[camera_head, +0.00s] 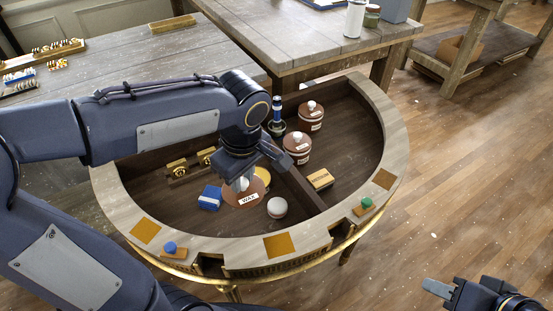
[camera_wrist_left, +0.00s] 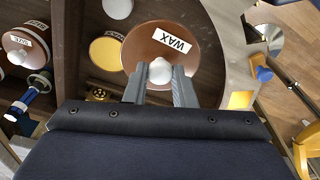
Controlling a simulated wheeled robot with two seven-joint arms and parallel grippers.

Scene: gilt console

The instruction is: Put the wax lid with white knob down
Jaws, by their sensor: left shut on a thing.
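The brown wax lid (camera_head: 243,196) with a "WAX" label is inside the half-round console, under my left gripper (camera_head: 241,180). In the left wrist view the lid (camera_wrist_left: 150,45) shows its white knob (camera_wrist_left: 160,71) between the fingertips of my left gripper (camera_wrist_left: 160,80), which is shut on it. A round yellow-topped thing (camera_head: 263,176) lies just beside the lid, partly hidden; it also shows in the left wrist view (camera_wrist_left: 106,53). I cannot tell if the lid touches anything below. My right gripper (camera_head: 440,290) is at the bottom right, away from the console.
Two labelled, lidded brown pots (camera_head: 297,148) stand past the divider (camera_head: 300,190). A blue block (camera_head: 210,198), a white round thing (camera_head: 277,207) and a yellow box (camera_head: 320,179) lie nearby. The console's pale rim (camera_head: 395,130) surrounds them.

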